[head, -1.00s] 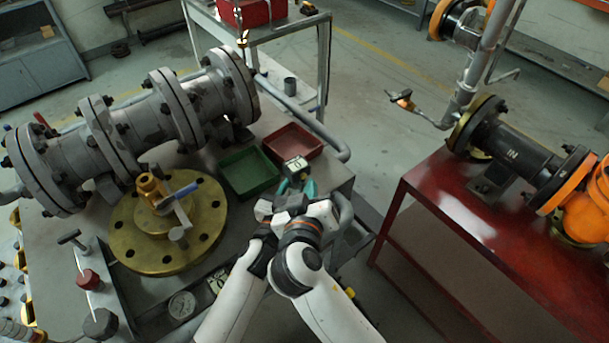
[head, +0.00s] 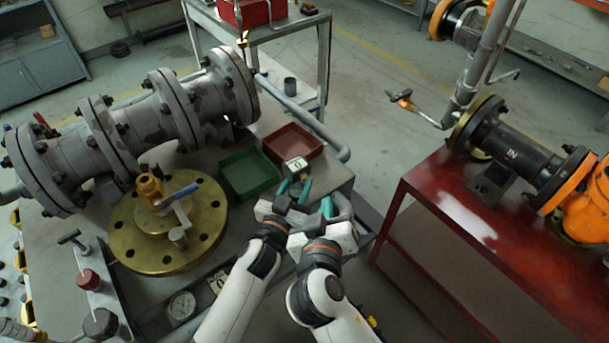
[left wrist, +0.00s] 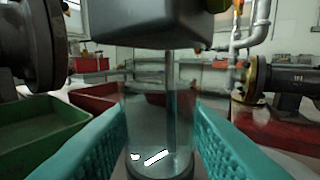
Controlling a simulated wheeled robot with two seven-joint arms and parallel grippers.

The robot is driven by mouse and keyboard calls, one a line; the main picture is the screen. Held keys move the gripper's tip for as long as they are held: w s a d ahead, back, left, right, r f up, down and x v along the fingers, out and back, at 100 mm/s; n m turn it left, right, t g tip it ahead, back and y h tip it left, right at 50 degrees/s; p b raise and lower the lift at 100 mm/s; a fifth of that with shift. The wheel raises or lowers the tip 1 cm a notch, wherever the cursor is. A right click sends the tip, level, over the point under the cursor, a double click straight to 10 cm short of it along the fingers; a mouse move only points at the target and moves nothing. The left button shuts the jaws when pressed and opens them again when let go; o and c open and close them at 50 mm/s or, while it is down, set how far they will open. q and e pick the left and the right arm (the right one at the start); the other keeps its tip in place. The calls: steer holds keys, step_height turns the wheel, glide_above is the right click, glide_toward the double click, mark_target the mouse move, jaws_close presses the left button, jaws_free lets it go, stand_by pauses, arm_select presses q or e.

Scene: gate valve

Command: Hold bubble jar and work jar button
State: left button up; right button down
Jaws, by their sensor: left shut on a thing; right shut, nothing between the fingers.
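My left gripper (head: 294,190) is over the right end of the grey bench. It is shut on the bubble jar (left wrist: 160,115), a clear upright cylinder between the teal fingers in the left wrist view. A thin vertical tube shows inside the jar, below a grey block (left wrist: 150,22). In the head view the jar is mostly hidden by the gripper. My right gripper (head: 327,207) is shut and empty, close to the right of the left gripper and apart from it. I cannot make out the jar button.
A green tray (head: 247,192) and a red tray (head: 293,158) lie behind my grippers. A brass flange (head: 128,250) and a grey gate valve (head: 125,130) take up the left of the bench. A red table (head: 455,207) stands at right, across a gap.

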stand_by(0.3)
arm_select(q)
steer(key=o, duration=1.2)
